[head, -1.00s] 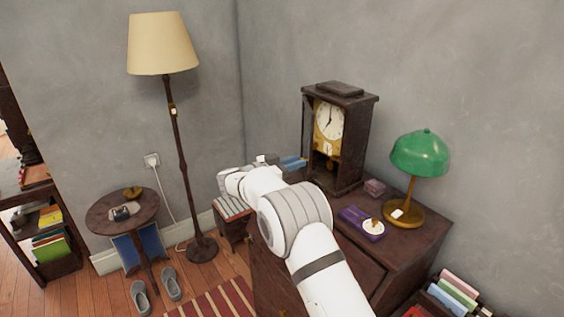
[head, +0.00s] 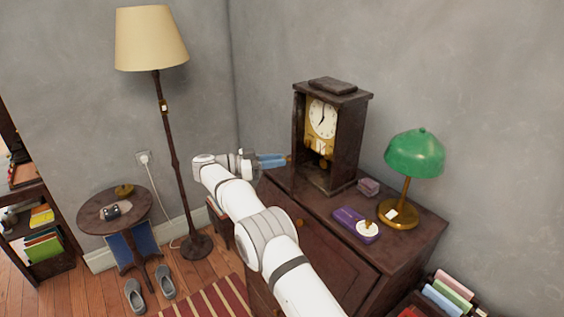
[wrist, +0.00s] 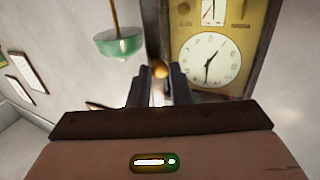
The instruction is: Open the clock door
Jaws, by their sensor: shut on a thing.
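The dark wooden clock (head: 345,135) stands upright on the cabinet in the head view, its white dial (head: 322,119) and a gold pendulum part showing at the front. My gripper (head: 287,158) reaches in from the left, its fingertips at the clock's left front edge. In the upside-down wrist view the dial (wrist: 208,60) is right of my gripper (wrist: 161,74). A round gold knob (wrist: 160,70) sits between the dark fingertips, and the gripper is shut on it. The clock door is hard to make out, and I cannot tell how far it stands open.
The green lamp (head: 414,154), a purple box (head: 350,219) and a small pinkish box (head: 369,187) stand on the cabinet (head: 390,262) right of the clock. A floor lamp (head: 152,38) and a round side table (head: 113,210) are to the left. Grey wall lies behind.

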